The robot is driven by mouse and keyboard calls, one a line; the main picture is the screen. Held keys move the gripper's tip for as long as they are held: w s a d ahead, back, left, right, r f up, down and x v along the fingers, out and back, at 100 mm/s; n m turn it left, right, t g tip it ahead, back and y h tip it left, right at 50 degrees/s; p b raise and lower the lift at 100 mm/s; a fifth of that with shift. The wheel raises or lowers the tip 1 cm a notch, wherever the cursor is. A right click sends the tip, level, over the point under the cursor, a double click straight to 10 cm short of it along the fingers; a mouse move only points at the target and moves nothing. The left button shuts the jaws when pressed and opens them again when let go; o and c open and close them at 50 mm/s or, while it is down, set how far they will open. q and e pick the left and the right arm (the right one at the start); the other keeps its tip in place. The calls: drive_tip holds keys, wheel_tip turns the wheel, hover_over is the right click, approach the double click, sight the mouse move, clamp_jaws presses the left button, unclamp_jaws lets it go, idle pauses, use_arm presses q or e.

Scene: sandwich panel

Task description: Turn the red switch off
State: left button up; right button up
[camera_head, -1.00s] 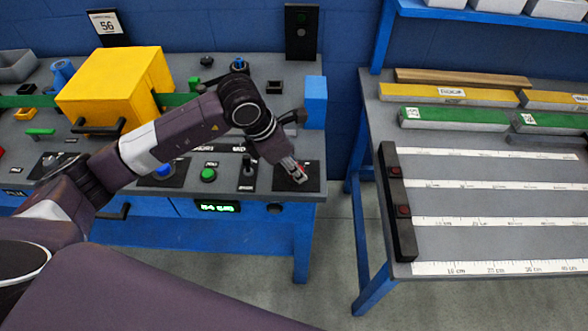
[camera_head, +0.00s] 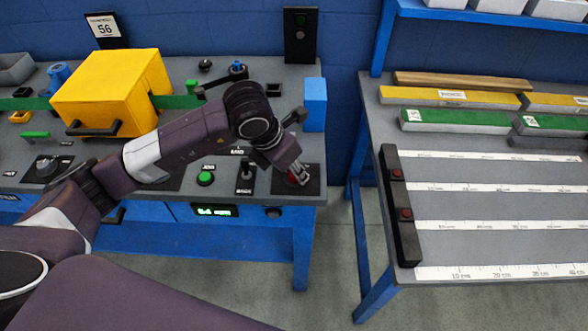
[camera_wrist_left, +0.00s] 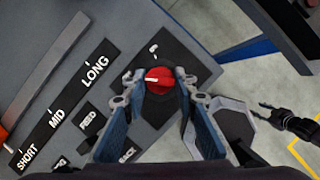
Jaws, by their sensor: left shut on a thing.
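The red switch (camera_wrist_left: 158,79) is a round red knob with a pale pointer line, on a black plate (camera_wrist_left: 160,112) at the right end of the grey bench panel. My left gripper (camera_wrist_left: 157,83) is shut on the knob, with one finger on each side of it in the left wrist view. In the head view my left gripper (camera_head: 298,175) reaches down to the plate and largely hides the knob. A dark jointed shape at the right of the wrist view may be my right gripper (camera_wrist_left: 285,118); its jaws are not clear.
A black lever (camera_head: 245,173) and a green button (camera_head: 205,178) sit left of the switch. A blue block (camera_head: 315,104) stands behind it. The yellow machine housing (camera_head: 110,92) is farther left. A gap of floor separates the bench from the right table (camera_head: 480,205).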

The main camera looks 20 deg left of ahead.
use_arm(q)
drive_tip(key=shift+r, duration=0.1)
drive_tip(key=o, duration=1.1)
drive_tip(key=v, duration=1.2)
drive_tip(key=shift+a, duration=0.1)
drive_tip(key=shift+s, duration=0.15)
